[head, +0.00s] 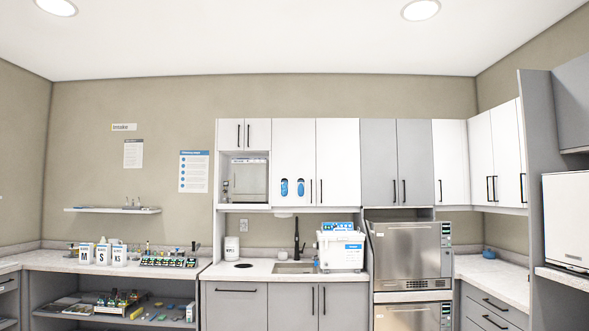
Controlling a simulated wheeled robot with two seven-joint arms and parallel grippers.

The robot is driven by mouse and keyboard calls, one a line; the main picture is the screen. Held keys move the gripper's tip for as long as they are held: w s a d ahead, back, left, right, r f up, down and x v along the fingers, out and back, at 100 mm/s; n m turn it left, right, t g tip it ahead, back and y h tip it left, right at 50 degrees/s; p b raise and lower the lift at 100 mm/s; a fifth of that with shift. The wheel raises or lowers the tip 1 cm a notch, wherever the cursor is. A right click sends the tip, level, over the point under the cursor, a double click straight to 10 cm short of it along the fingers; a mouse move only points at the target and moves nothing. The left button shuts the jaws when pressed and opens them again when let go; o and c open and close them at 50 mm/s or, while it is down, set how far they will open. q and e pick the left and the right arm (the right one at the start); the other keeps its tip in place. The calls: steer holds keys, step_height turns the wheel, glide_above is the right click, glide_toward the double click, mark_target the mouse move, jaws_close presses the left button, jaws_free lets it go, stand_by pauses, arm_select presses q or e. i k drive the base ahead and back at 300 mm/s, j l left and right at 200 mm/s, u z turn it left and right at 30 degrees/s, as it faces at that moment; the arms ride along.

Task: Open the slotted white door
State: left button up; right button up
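The slotted white door (293,140) is an upper cabinet door on the back wall, near the middle of the head view. It has two upright oval slots side by side, showing blue material, the left one (284,187) and the right one (300,187). Its dark vertical handle (311,190) is low at its right edge. The door looks shut, flush with the plain white door (338,160) to its right. Neither of my grippers is in view.
Below the door are a counter with a sink (294,268), a black faucet (297,240) and a white machine (341,250). A steel autoclave (411,255) stands to the right. An open cabinet niche with a boxy device (249,180) is to the left.

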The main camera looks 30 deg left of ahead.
mark_target(293, 157)
steer(key=i+j+u, duration=0.4)
steer(key=i, duration=0.25)
steer(key=i+j+u, duration=0.3)
steer(key=i, duration=0.7)
steer(key=i+u, duration=0.35)
steer(key=i, duration=0.65)
